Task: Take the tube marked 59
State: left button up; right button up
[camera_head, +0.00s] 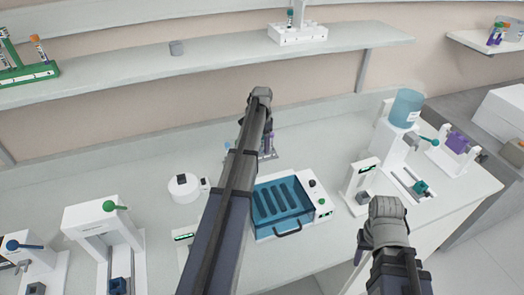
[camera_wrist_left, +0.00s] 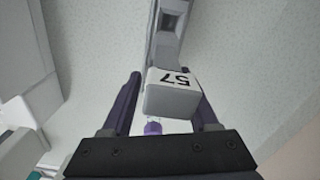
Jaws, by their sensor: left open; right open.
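My left gripper (camera_head: 268,148) reaches over the back of the bench; its arm hides much of what lies under it. In the left wrist view its two dark purple fingers (camera_wrist_left: 165,108) are open. A white block (camera_wrist_left: 172,98) shows between them, with upside-down black digits that look like 57. A purple-capped tube (camera_wrist_left: 153,128) shows just below the block, partly hidden by the gripper body. I cannot tell whether the fingers touch either. No mark reading 59 is legible.
A blue-lidded machine (camera_head: 283,202) stands right of my left arm, a round white device (camera_head: 184,187) left of it. A dispenser with a blue bottle (camera_head: 406,108) stands right. The shelf (camera_head: 120,75) holds a green tube rack (camera_head: 30,73) and a white rack (camera_head: 298,34).

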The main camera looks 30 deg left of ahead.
pick_arm(q)
grip_shut()
dwell(0.3)
jog(key=shift+r, duration=0.15)
